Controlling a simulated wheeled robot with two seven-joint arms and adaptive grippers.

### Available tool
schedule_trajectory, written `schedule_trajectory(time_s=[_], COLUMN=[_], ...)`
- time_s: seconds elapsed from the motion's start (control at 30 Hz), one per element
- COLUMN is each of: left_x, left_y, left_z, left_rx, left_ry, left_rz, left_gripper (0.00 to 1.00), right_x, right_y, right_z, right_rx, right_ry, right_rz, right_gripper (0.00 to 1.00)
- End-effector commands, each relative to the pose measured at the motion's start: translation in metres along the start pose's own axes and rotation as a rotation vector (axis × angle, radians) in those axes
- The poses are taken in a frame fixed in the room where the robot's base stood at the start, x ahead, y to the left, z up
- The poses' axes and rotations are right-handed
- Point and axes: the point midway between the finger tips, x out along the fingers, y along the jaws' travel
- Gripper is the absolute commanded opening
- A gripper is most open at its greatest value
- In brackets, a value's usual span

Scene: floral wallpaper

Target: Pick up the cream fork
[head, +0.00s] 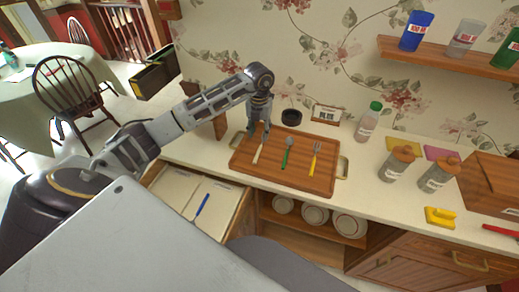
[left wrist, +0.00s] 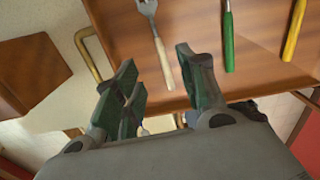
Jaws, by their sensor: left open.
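The cream fork (head: 258,156) lies on the wooden tray (head: 322,187) at its left side, on the counter. In the left wrist view, the fork (left wrist: 160,48) shows its metal head at the top and its cream handle pointing down toward the gap between my fingers. My right gripper is not in view.
A green-handled utensil (head: 287,155) and a yellow fork (head: 315,158) lie on the tray to the right. An open drawer (head: 178,190) holding a blue-handled item (head: 201,206) is front left.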

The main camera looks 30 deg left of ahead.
Motion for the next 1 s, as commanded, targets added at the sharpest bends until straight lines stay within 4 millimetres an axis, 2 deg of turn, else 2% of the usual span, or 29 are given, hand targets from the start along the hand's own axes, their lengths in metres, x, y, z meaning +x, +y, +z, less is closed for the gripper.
schedule_trajectory(time_s=[0.23, 0.77, 1.0], left_x=[0.027, 0.034, 0.05], left_y=[-0.001, 0.0, -0.002], left_z=[-0.001, 0.0, -0.002], left_rx=[0.001, 0.0, 0.0], left_ry=[0.002, 0.001, 0.003], left_rz=[-0.001, -0.001, -0.001], left_gripper=[0.41, 0.41, 0.41], right_x=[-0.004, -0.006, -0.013], right_y=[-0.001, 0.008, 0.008], right_z=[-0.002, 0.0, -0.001], right_rx=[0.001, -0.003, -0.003], right_ry=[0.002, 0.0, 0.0], right_rz=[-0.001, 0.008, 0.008], right_gripper=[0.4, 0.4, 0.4])
